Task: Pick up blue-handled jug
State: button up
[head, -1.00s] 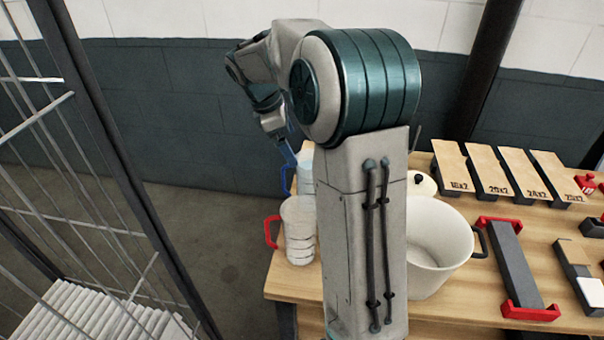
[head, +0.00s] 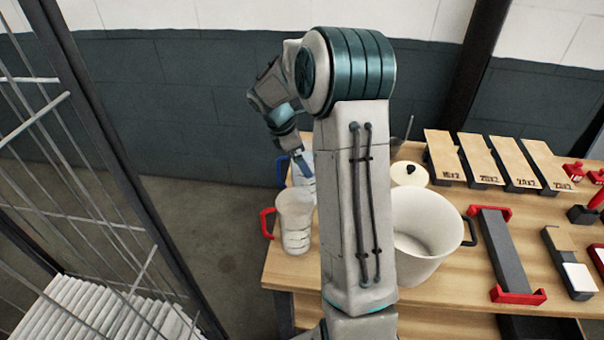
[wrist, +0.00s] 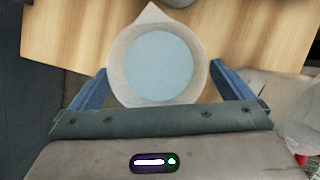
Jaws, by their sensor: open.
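The blue-handled jug (head: 307,181) stands at the left back of the wooden table, partly hidden behind my arm; its blue handle shows on its left. In the wrist view the jug (wrist: 115,55) is seen from above, with its spout at the top of the picture and a pale blue round area inside. My gripper (wrist: 160,82) is open, with one blue finger on each side of the jug and small gaps between. In the head view my gripper (head: 301,163) is at the jug's top. The jug's handle is hidden in the wrist view.
A red-handled jug (head: 295,222) stands close in front. A large white pot (head: 420,235) and a lidded white container (head: 409,174) stand to the right. Labelled boards (head: 485,160) and a red-ended grey bar (head: 505,255) lie farther right. A wire cage (head: 90,180) is at the left.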

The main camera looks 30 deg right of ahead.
jog(key=shift+x, duration=1.5)
jog(key=shift+w+r, duration=0.1)
jog(key=shift+w, duration=0.1)
jog(key=c, duration=2.1)
jog(key=shift+d+r, duration=0.1)
jog(key=shift+r, duration=0.05)
